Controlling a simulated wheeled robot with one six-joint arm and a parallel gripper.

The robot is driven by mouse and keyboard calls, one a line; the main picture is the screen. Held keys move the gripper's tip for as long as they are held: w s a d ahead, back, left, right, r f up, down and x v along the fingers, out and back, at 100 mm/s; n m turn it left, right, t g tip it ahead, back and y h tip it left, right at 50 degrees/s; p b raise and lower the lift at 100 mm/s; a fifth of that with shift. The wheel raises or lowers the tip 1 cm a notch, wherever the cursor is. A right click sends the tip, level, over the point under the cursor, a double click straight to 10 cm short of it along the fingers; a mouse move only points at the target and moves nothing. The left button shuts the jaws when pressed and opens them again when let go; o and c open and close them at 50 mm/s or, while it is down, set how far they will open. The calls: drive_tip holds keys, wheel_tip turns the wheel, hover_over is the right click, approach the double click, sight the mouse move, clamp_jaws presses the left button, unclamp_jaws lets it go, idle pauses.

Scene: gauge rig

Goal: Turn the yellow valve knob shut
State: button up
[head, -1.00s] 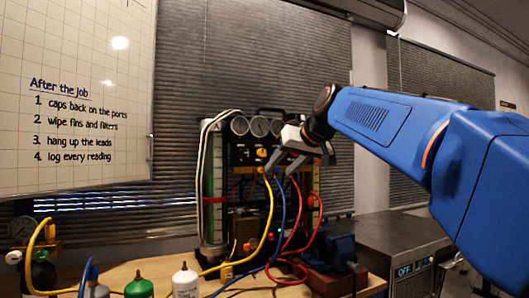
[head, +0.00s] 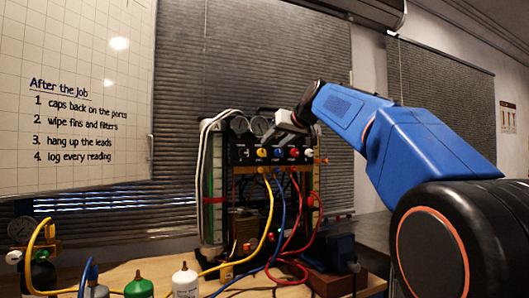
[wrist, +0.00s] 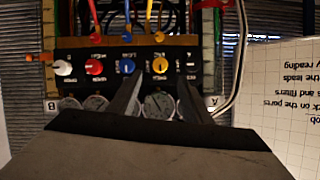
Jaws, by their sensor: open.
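The yellow valve knob (head: 262,152) is on the front of a black panel (head: 246,160), at the left of a row of coloured knobs. In the wrist view, which is upside down, the yellow knob (wrist: 160,65) shows between and just beyond my fingertips. My gripper (head: 270,137) is in front of the gauges, just above the knob row in the head view. In the wrist view my gripper (wrist: 159,78) is open and empty, with its fingers apart. I cannot tell whether it touches the knob, or how far the knob is turned.
A blue knob (wrist: 127,66), a red knob (wrist: 95,67) and a white knob (wrist: 63,68) stand close beside the yellow one. Round gauges (head: 239,125) sit above the panel. Yellow, blue and red hoses (head: 269,210) hang below. Bottles (head: 186,280) stand on the bench.

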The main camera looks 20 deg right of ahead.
sight(262, 152)
drive_tip(key=x, duration=0.8)
drive_tip(key=shift+w+f, duration=0.15)
drive_tip(key=shift+w, duration=0.2)
drive_tip(key=c, duration=1.1)
